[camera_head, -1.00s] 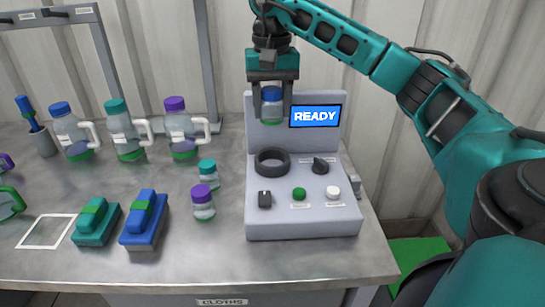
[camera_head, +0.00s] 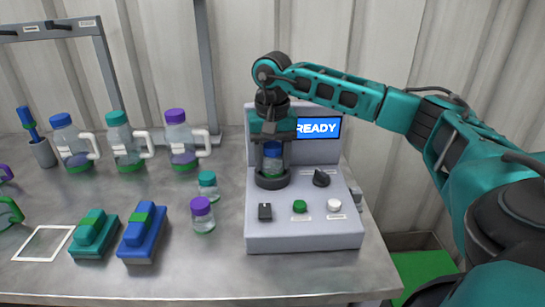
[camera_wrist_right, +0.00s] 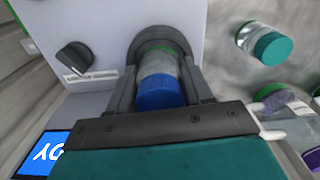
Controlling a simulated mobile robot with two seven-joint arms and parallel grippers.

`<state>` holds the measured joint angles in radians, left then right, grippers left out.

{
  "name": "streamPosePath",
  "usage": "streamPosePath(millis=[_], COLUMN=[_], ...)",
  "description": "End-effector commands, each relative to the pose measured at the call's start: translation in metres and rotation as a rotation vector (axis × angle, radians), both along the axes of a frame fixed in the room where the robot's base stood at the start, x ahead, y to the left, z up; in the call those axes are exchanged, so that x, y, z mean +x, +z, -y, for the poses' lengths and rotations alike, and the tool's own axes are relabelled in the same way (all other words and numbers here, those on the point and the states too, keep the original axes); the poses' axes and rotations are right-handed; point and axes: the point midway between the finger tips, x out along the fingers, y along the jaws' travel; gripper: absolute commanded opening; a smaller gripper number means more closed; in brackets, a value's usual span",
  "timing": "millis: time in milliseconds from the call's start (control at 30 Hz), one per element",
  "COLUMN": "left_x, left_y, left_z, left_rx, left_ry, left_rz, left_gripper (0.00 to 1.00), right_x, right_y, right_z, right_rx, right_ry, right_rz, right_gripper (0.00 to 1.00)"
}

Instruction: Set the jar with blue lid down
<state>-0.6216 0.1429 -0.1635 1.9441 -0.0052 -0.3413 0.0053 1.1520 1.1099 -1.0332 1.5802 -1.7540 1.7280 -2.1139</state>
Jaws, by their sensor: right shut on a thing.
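The jar with blue lid (camera_head: 272,158) is upright between the fingers of my right gripper (camera_head: 272,172). Its base is at the black ring (camera_head: 272,182) on the grey machine (camera_head: 303,240). In the right wrist view, the blue lid (camera_wrist_right: 160,93) is nearest the camera, with a finger on each side. The clear body and green contents reach into the dark ring (camera_wrist_right: 160,38). I cannot tell whether the base touches the ring's floor. My left gripper is not in view.
A jar with purple lid (camera_head: 202,214) and a jar with teal lid (camera_head: 208,185) stand left of the machine. Several handled jugs stand behind them. A black knob (camera_head: 321,177) sits right of the ring. A READY screen (camera_head: 318,128) is partly hidden by my arm.

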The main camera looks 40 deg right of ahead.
Motion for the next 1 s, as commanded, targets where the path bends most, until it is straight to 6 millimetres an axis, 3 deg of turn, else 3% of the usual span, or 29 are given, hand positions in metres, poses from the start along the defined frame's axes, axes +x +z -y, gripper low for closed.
streamPosePath(millis=[467, 500, 733, 1000], left_x=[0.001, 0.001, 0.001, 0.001], left_y=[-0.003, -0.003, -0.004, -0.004], left_z=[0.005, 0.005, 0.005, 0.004], left_rx=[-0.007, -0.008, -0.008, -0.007], left_ry=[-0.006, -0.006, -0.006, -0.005], left_rz=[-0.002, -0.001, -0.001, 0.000], left_gripper=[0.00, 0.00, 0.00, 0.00], right_x=[-0.001, -0.001, -0.002, -0.003], right_y=[-0.015, -0.016, -0.017, -0.017], right_z=[-0.001, -0.001, 0.000, 0.001], right_rx=[0.000, 0.001, 0.000, -0.004], right_ry=[0.000, 0.000, 0.001, -0.002], right_rz=[-0.006, -0.008, -0.011, -0.015], right_gripper=[0.19, 0.53, 0.75, 0.76])
